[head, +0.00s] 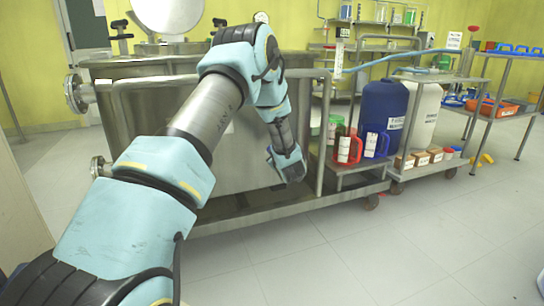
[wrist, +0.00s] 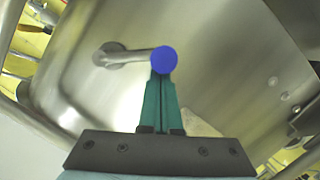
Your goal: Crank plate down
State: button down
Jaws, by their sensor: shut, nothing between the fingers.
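In the wrist view a metal crank arm (wrist: 125,55) sticks out from a steel wall and runs right to a round blue knob (wrist: 164,60). My gripper (wrist: 160,80) has its two green fingers shut together, with nothing between them. The fingertips are right at the lower edge of the knob and partly overlap it in the picture; I cannot tell whether they touch. In the head view my gripper (head: 287,170) is in front of the side of the steel tank (head: 240,150), pointing down. The crank and knob cannot be made out there. I cannot identify the plate.
A steel rail (head: 322,135) runs around the tank close to my gripper. To the right are a red-handled jug (head: 347,148), a blue jug (head: 376,143) and a blue drum (head: 385,108) on carts. The floor in front (head: 380,250) is clear.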

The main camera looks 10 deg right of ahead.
jog(key=shift+d+f+n+h+b, duration=0.2)
jog(key=shift+f+n+b, duration=0.2)
jog(key=shift+f+b, duration=0.15)
jog(key=shift+d+f+n+h+b, duration=0.1)
jog(key=shift+d+f+n+b, duration=0.1)
jog(key=shift+f+n+b, duration=0.35)
jog(key=d+f+n+b, duration=0.1)
jog(key=n+b, duration=0.1)
jog(key=shift+w+d+f+t+h+b, duration=0.1)
jog(key=shift+d+f+t+h+b, duration=0.2)
jog(key=shift+f+t+b, duration=0.1)
jog(key=d+n+b, duration=0.1)
jog(key=d+f+n+b, duration=0.1)
jog(key=shift+w+d+t+h, duration=0.2)
jog(key=shift+d+t+h, duration=0.1)
jog(key=shift+d, duration=0.05)
jog(key=shift+d+f, duration=0.1)
jog(key=shift+d, duration=0.05)
